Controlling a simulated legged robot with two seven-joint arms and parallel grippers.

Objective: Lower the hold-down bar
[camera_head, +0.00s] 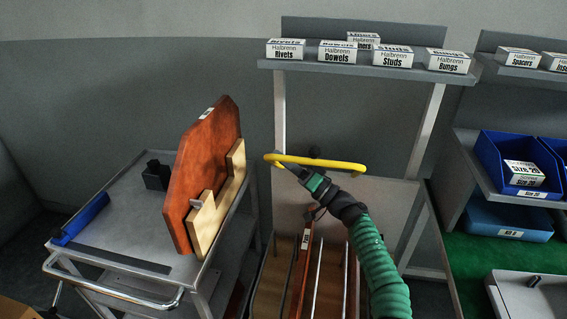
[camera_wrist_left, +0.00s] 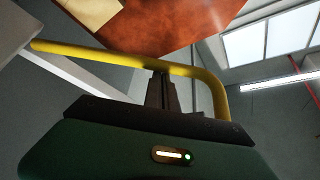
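The yellow hold-down bar (camera_head: 325,163) is raised over an upright rack (camera_head: 270,285) of thin panels. It also crosses the left wrist view (camera_wrist_left: 100,54), bending at its right end. My left gripper (camera_head: 281,163), on the arm with the green sleeve, reaches the bar near its left end in the head view. In the left wrist view its narrow dark fingers (camera_wrist_left: 161,88) meet the bar and look shut on it; the bar partly hides the tips. My right gripper is in neither view.
On the grey cart (camera_head: 125,215) at left, a red-brown board (camera_head: 205,165) leans upright in a wooden holder (camera_head: 225,215), beside a blue tool (camera_head: 82,218) and black block (camera_head: 156,175). A shelf (camera_head: 350,69) of labelled boxes stands behind; blue bins (camera_head: 500,165) are right.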

